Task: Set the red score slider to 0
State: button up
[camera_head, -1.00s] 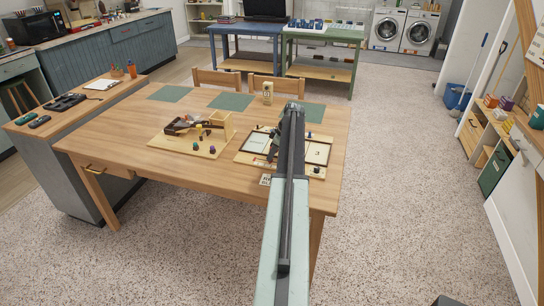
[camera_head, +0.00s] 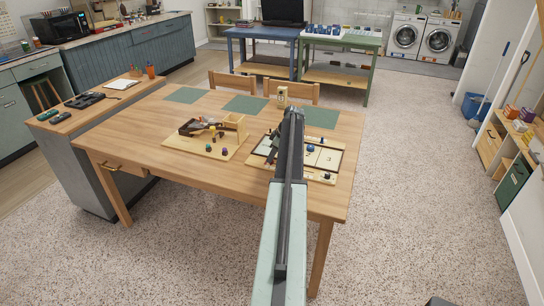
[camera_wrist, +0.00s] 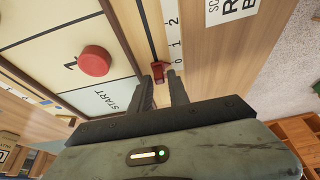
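The red score slider (camera_wrist: 159,72) shows in the wrist view, low on a dark vertical slot beside a printed number scale (camera_wrist: 174,38). It sits near the low end of the scale; I cannot tell exactly which number it is level with. My gripper (camera_wrist: 161,82) is open, its two dark fingers on either side of the slider near their tips. I cannot tell whether either finger touches it. In the head view my arm covers part of the game board (camera_head: 326,158), and the slider cannot be made out there.
A round red puck (camera_wrist: 94,61) lies on the board left of the slot. On the table (camera_head: 140,135) a wooden marble toy (camera_head: 205,143) stands left of the board. Green mats (camera_head: 245,104) lie along the far edge.

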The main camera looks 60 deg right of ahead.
jog(key=p+v, duration=0.6)
jog(key=v, duration=0.1)
jog(key=shift+r+p, duration=0.35)
jog(key=shift+a, duration=0.1)
